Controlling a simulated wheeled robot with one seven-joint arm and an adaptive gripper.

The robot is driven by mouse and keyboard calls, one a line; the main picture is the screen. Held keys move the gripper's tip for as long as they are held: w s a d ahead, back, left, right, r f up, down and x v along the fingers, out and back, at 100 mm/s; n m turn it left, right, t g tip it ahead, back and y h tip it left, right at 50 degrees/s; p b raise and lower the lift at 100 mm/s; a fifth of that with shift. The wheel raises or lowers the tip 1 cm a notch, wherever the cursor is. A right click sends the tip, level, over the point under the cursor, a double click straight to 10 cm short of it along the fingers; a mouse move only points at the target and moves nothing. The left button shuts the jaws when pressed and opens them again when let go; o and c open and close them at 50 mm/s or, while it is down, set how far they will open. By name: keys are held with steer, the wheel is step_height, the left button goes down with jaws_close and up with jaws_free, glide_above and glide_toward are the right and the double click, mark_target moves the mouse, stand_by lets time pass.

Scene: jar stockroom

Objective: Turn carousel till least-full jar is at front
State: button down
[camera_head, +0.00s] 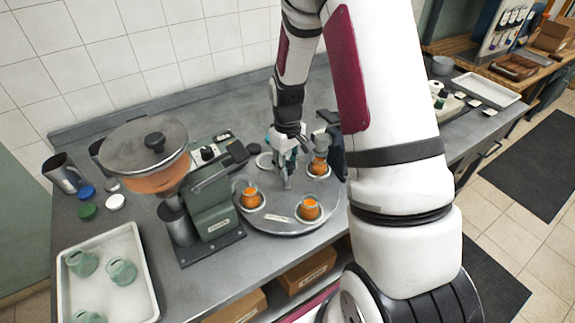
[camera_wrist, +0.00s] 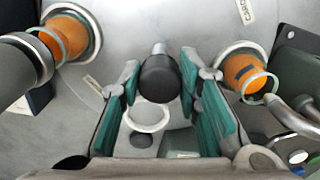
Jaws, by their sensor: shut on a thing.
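The round grey carousel (camera_head: 285,228) stands on the counter. It bears three jars with orange contents: a left jar (camera_head: 250,198), a front jar (camera_head: 309,209) and a back right jar (camera_head: 318,167). Their fill levels are hard to compare. An empty ring holder (camera_head: 265,160) is at its back left. My gripper (camera_head: 285,158) is over the carousel. In the wrist view its teal fingers (camera_wrist: 161,84) are shut on a dark knob (camera_wrist: 159,80) on a post. That view also shows one jar at upper left (camera_wrist: 73,38) and one at right (camera_wrist: 242,72).
A green grinder-like machine (camera_head: 212,205) with a round hopper stands close left of the carousel. A white tray (camera_head: 62,290) with green glass jars is at lower left. Coloured lids (camera_head: 87,211) and metal cups (camera_head: 62,176) are at the left back.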

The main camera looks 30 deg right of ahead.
stand_by(0.4)
steer(key=c, duration=1.2)
jaws_free()
steer(key=shift+r, duration=6.05)
